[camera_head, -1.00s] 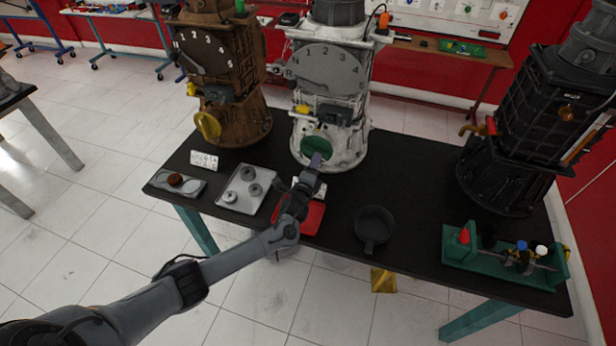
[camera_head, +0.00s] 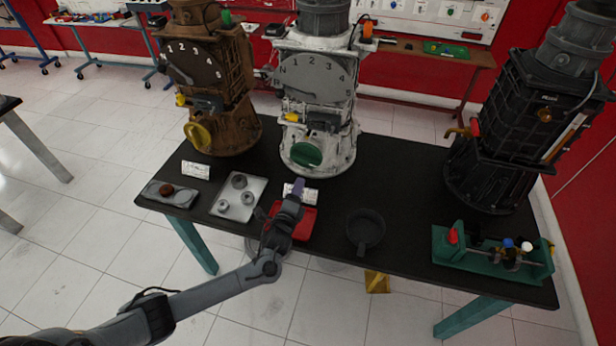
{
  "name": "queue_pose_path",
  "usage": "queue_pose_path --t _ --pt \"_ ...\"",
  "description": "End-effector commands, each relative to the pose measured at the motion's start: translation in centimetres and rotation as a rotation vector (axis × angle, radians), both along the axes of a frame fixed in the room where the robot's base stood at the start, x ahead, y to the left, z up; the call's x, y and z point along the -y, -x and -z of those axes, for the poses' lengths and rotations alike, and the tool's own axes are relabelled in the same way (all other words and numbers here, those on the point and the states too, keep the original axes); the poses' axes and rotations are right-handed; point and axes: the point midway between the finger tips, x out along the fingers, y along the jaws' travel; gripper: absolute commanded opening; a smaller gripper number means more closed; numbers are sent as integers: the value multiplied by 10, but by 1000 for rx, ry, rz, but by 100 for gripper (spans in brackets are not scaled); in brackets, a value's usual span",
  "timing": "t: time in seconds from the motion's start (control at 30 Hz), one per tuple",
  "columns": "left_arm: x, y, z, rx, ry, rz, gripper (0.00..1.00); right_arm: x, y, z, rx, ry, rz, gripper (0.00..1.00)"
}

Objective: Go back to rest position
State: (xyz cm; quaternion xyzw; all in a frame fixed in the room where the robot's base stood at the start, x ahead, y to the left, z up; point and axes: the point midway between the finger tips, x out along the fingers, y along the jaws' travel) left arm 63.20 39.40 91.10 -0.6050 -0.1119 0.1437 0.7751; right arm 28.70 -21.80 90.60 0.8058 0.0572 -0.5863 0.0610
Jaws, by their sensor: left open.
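My left gripper (camera_head: 292,193) is in front of the white engine trainer (camera_head: 318,100), above the red tray (camera_head: 305,222) near the table's front edge. It is open, and I see nothing held in it. Its arm comes in from the lower left and hides part of the red tray. The white trainer has a numbered dial and a green round knob (camera_head: 307,154) low on its front; the gripper is apart from the knob. My right gripper is not in view.
The black table (camera_head: 400,172) also bears a brown trainer (camera_head: 213,95), a black trainer (camera_head: 515,125), a grey tray (camera_head: 226,207) with rings, a dark round pan (camera_head: 365,229) and a green fixture (camera_head: 480,262). Bare table lies between the pan and the black trainer.

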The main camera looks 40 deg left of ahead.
Motion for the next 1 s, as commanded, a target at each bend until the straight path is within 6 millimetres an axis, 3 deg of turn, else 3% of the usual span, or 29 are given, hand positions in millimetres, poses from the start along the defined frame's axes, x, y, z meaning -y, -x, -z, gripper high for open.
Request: queue_pose_path --t 0.17,0.27,0.37,0.53,0.7,0.83,1.0 --pt "5 3 4 -9 31 2 45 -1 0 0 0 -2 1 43" --pt "20 11 16 -42 133 7 45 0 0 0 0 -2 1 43" --pt "48 31 37 -112 331 4 45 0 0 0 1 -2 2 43" --pt "115 97 67 -298 800 -62 45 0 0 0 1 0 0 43" --pt "165 189 63 -498 1211 -247 45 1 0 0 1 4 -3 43" --pt "179 248 46 -592 1377 -409 45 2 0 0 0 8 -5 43" --pt "180 313 20 -655 1490 -618 45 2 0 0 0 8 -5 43"
